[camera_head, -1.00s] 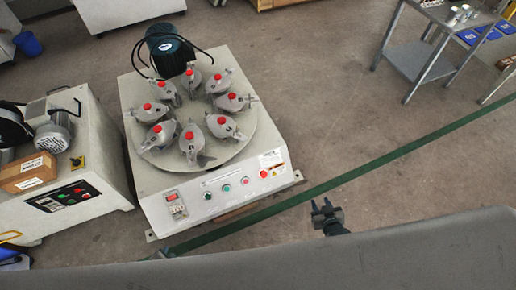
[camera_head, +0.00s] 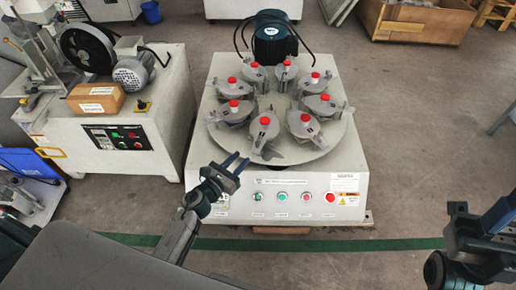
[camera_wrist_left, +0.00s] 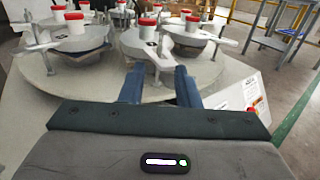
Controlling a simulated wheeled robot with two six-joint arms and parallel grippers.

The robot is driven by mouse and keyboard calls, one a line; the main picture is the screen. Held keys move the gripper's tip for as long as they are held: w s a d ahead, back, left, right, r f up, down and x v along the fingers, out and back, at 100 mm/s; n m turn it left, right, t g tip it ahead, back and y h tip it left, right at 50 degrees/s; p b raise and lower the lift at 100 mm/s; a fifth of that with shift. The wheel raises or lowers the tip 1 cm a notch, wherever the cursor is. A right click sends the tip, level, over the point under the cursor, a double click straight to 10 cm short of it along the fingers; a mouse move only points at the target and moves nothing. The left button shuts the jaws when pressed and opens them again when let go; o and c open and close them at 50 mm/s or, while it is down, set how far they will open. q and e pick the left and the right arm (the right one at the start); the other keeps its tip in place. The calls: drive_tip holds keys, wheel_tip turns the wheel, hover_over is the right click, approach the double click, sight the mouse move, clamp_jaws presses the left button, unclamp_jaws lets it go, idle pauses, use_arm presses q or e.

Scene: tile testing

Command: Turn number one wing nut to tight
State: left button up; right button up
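A white machine (camera_head: 222,110) carries a round grey turntable (camera_head: 285,155). Several grey clamp holders with red-topped posts and winged levers stand in a ring on it. The front holder (camera_head: 262,135) is nearest my left gripper (camera_head: 236,163), which is open and empty just in front of the turntable. In the left wrist view, that gripper's two blue fingers (camera_wrist_left: 160,85) are apart, and a holder with a winged lever (camera_wrist_left: 150,45) lies beyond them. I cannot read numbers, so I cannot tell which is number one. My right gripper (camera_head: 482,218) is at the right edge, fingers apart.
Coloured buttons (camera_head: 305,196) line the machine's front. A blue-black motor (camera_head: 273,42) with cables stands behind the turntable. Another machine (camera_head: 120,140) with a cardboard box (camera_head: 96,97) stands at left. Open floor lies right of the turntable machine.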

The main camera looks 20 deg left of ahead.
sight(255, 144)
use_arm(q)
drive_tip(key=x, duration=1)
drive_tip(key=shift+w+d, duration=0.15)
drive_tip(key=shift+w, duration=0.15)
drive_tip(key=shift+c, duration=0.4)
clamp_jaws()
